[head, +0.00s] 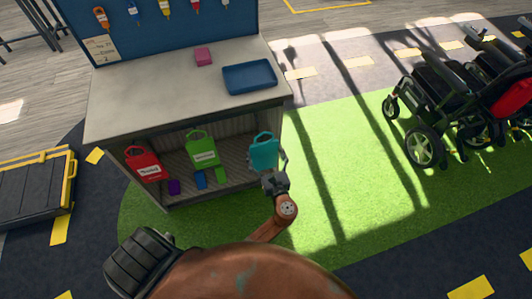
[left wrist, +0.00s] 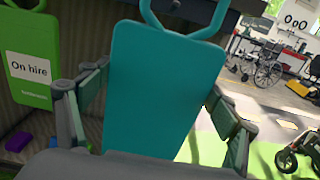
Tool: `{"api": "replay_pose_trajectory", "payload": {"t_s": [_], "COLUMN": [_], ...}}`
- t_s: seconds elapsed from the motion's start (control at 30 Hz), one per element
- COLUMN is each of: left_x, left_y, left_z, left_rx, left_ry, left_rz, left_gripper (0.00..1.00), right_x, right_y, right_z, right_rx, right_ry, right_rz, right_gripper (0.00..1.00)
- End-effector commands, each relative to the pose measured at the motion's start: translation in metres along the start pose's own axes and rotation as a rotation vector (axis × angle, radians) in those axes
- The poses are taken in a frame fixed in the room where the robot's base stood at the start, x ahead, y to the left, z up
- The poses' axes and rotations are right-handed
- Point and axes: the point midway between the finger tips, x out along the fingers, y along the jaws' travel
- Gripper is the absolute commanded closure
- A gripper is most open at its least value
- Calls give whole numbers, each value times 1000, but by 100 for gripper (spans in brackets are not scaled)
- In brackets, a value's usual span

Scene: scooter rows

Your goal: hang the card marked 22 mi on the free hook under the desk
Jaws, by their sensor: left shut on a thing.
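My left gripper (head: 268,170) is shut on a teal card (head: 264,154) with a loop at its top, near the right end of the desk's open front. In the left wrist view the card (left wrist: 162,88) stands upright between the two fingers, its plain face showing and no marking readable. Its loop (left wrist: 150,15) is close to a dark part under the desk edge; I cannot tell whether it is on a hook. A red card (head: 143,164) and a green card (head: 202,150) hang under the desk (head: 130,95) to the left. The green card (left wrist: 30,68) reads "On hire". My right gripper is not in view.
Purple (head: 173,187), blue (head: 200,180) and green (head: 221,174) small blocks lie under the desk. A blue tray (head: 250,78) and a pink block (head: 203,57) are on the desktop. Keys hang on the blue board (head: 185,25). Wheelchairs (head: 440,110) stand at right; the green floor between is clear.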

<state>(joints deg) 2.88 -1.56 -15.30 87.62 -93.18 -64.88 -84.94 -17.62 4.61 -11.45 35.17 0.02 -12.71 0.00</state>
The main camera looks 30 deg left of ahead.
Motion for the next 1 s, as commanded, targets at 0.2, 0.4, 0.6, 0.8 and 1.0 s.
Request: {"api": "replay_pose_trajectory", "payload": {"t_s": [0.2,0.4,0.6,0.8,1.0], "left_x": [6,16,28,39,51], "left_y": [-1,-1,-1,0,0], "left_z": [-3,-5,-5,-6,-6], "left_rx": [0,0,0,0,0], "left_ry": [2,2,2,2,2], "left_rz": [23,22,21,20,21], "left_gripper": [35,35,35,35,35], "right_x": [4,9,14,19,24], "right_y": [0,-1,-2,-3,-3], "right_z": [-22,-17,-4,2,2], "right_rx": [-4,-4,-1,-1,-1], "right_ry": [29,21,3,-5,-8], "right_rz": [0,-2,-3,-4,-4], "right_gripper": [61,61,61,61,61]}}
